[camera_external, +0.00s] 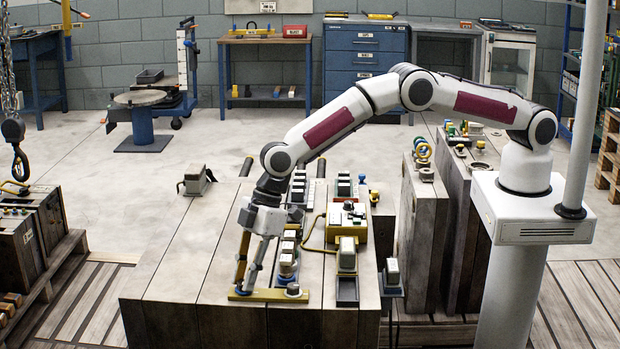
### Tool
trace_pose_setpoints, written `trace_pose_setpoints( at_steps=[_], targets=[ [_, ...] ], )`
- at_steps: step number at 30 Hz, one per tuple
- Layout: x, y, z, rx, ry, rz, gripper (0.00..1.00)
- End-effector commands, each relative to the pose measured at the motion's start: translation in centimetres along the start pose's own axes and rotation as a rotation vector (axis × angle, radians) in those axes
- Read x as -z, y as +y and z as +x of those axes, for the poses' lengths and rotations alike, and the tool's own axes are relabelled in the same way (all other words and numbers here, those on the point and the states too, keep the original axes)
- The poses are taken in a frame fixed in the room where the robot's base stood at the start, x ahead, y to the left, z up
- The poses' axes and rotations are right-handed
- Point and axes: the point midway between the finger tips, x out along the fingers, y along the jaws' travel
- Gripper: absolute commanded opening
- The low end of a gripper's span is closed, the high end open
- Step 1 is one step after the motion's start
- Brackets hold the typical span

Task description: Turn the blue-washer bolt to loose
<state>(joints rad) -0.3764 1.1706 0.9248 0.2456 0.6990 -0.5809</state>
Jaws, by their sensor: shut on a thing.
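A yellow plate (270,295) lies on the front part of the mould block's top. My gripper (244,284) points down at the plate's left end and is shut on the bolt there. A bit of blue shows at the fingertips, which fits the blue-washer bolt (242,291); the fingers hide most of it. How far the bolt is turned cannot be told. A second, dark bolt (293,289) stands at the plate's right end, clear of the gripper.
Right behind the plate stands a row of dark and white connectors (287,262). A yellow box (346,222) and a grey connector (347,254) are further right. A grey clamp-like part (196,179) sits at the back left. The block's left top is mostly bare.

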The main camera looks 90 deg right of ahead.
Motion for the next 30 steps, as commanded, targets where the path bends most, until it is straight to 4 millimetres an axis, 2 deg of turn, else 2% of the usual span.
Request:
trace_pose_setpoints(
  at_steps=[10, 11, 12, 30],
  targets=[
    [-0.12, -0.02, 0.11, 0.001, -0.003, -0.002, 0.0],
    [-0.12, -0.02, 0.11, 0.001, -0.003, -0.002, 0.27],
    [-0.12, -0.02, 0.11, 0.001, -0.003, -0.002, 0.36],
    [0.0, 0.02, -0.63, 0.0, 0.0, -0.001, 0.36]
  ],
)
